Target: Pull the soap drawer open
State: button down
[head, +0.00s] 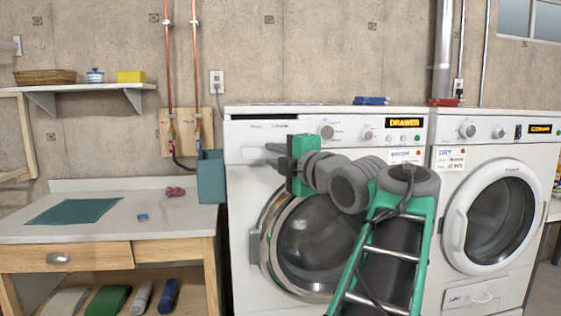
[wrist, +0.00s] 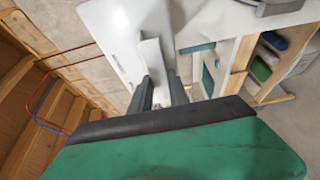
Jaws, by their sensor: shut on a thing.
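The soap drawer (head: 255,136) is at the upper left of the front of the left white washing machine (head: 360,126), whose display reads "DRAWER". My gripper (head: 262,154) is in front of the drawer, coming from the right. In the wrist view my gripper's two dark fingers (wrist: 162,88) close on a narrow white piece, the drawer handle (wrist: 152,58), which stands out from the white front. The fingers partly hide the handle, and my green hand fills the lower part of that view. I cannot tell whether the drawer stands out from the machine's face.
The round door (head: 315,240) lies below my gripper, partly behind my arm. A teal box (head: 211,177) is at the machine's left edge, beside a wooden workbench (head: 185,249). A second white machine (head: 490,165) stands at right. A shelf (head: 80,88) is on the wall.

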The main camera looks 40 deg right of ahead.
jog(key=shift+w+d+f, duration=0.1)
jog(key=shift+f, duration=0.35)
jog(key=c, duration=1.5)
grip_release()
jog(key=shift+c, duration=0.2)
jog(key=shift+o, duration=1.1)
jog(key=shift+r, duration=0.2)
jog(key=v, duration=0.7)
jog(key=shift+s, duration=0.4)
